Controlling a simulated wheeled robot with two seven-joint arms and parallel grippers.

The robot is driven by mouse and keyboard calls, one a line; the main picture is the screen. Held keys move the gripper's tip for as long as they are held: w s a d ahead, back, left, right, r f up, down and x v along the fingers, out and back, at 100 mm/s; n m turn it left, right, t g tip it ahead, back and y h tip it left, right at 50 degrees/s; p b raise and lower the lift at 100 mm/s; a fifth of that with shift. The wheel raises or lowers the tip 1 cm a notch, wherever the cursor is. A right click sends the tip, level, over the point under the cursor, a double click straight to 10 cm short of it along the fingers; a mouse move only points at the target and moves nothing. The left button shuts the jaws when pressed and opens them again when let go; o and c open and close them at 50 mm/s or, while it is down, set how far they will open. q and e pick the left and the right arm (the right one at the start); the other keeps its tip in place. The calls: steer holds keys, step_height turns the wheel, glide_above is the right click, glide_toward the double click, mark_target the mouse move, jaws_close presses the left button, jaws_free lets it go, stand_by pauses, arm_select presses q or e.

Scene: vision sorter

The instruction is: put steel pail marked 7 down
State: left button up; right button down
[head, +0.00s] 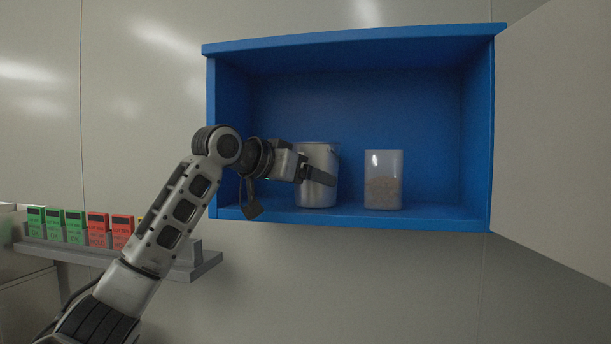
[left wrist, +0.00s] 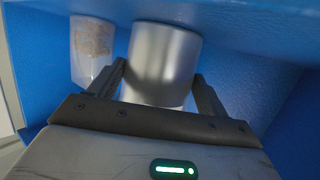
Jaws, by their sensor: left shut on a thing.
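The steel pail (head: 318,160) stands upright inside the blue cabinet (head: 350,222), left of its middle, and its base appears to meet the cabinet floor. My left gripper (head: 318,172) reaches in from the left and is shut on the pail. In the left wrist view the pail (left wrist: 163,62) sits between the two fingers of the gripper (left wrist: 160,85). No number shows on the visible side of the pail. My right gripper is in neither view.
A clear container (head: 384,180) with tan contents stands right of the pail, with a gap between them; it also shows in the left wrist view (left wrist: 90,48). The cabinet door (head: 560,130) is open at right. A grey shelf (head: 190,262) at left holds several green and red boxes.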

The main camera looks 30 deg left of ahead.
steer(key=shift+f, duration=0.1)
arm_select(q)
steer(key=shift+f, duration=0.1)
steer(key=o, duration=1.3)
steer(key=shift+o, duration=0.2)
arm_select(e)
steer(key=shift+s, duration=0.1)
arm_select(q)
steer(key=shift+r, duration=0.2)
steer(key=shift+s+a, duration=0.1)
steer(key=shift+s, duration=0.3)
steer(key=b+v, duration=0.3)
steer(key=v, duration=0.8)
steer(key=shift+s, duration=0.15)
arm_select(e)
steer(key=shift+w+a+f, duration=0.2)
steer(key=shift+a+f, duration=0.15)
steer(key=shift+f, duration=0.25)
